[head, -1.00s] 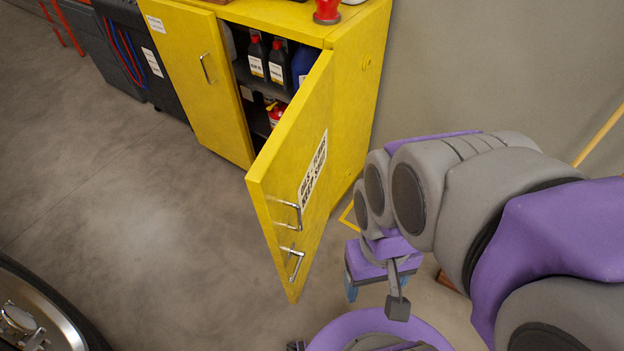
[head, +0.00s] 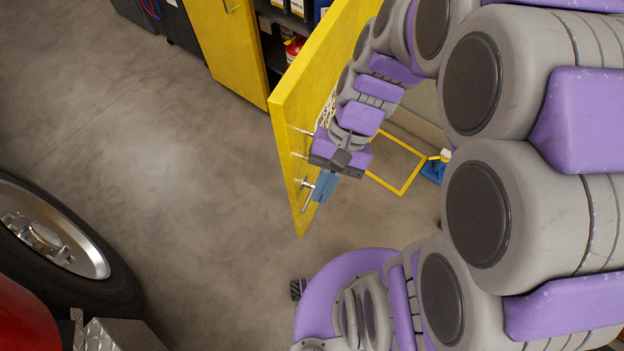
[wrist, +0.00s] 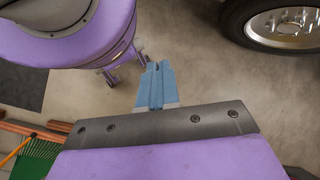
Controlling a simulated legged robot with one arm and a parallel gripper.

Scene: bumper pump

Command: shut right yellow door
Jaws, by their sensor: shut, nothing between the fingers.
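The right yellow door (head: 300,92) of the cabinet stands wide open in the head view, swung out toward me, with its free edge low in the picture. Chrome handles (head: 306,204) show near that edge, partly hidden by my arm. My gripper (head: 323,187) is at the door's outer face, close to the lower handle; I cannot tell if they touch. Its blue fingers are together and empty. In the wrist view my gripper (wrist: 156,70) points over bare floor, and the door is not visible there. The door's label is mostly hidden by my arm.
The left yellow door (head: 232,45) is closed. Bottles (head: 297,8) and a red container (head: 294,50) stand inside the cabinet. A wheel (head: 55,240) is at the left. A yellow floor outline (head: 399,190) and a blue item (head: 434,170) lie right of the door.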

